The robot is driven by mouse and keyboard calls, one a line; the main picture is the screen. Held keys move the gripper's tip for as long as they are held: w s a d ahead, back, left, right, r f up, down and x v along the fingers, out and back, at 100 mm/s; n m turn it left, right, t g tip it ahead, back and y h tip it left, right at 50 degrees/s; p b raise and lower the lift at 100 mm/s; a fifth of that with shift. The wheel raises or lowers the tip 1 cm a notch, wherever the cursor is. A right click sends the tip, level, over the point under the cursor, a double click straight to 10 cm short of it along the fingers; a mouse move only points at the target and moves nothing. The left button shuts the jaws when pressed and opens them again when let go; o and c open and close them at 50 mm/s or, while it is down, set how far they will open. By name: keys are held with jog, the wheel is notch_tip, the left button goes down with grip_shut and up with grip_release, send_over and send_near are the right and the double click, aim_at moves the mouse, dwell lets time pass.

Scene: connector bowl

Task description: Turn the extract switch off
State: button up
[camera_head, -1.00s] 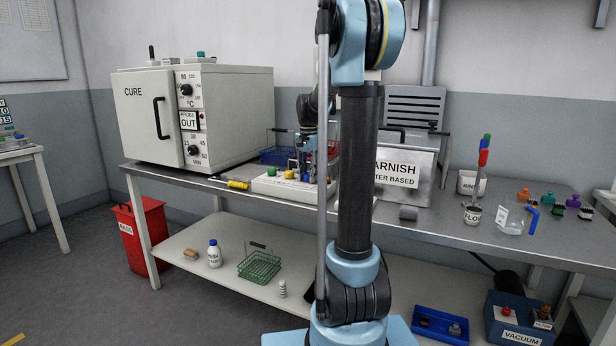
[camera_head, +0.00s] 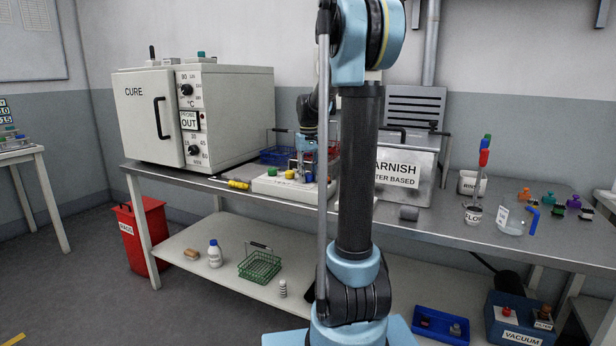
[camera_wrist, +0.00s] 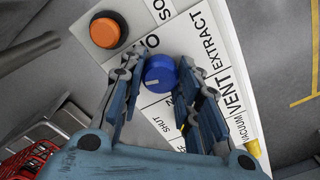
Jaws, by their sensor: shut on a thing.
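A white labelled switch panel (camera_head: 268,188) lies on the bench right of the cure oven, with green and yellow knobs on it. In the wrist view, a blue round knob (camera_wrist: 160,70) sits on the panel (camera_wrist: 190,35) between my fingers. My gripper (camera_wrist: 160,84) is shut on this blue knob, one finger on each side. The words EXTRACT, VENT, VACUUM and SHUT are printed near it. I cannot tell for sure which label belongs to it. In the head view, my gripper (camera_head: 306,166) is over the panel's right part, partly hidden by my arm.
An orange knob (camera_wrist: 108,30) is close beside my left finger, and a yellow piece (camera_wrist: 253,148) is at the panel's edge. Behind the panel stands a blue basket (camera_head: 275,155). The cure oven (camera_head: 235,110) is to the left, a varnish tank (camera_head: 420,180) to the right.

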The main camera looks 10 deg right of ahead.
aim_at(308, 174)
jog(key=shift+w+n, duration=0.1)
jog(key=shift+n, duration=1.6)
jog(key=o, duration=1.1)
jog(key=shift+c, duration=0.2)
notch_tip(308, 174, up, 12)
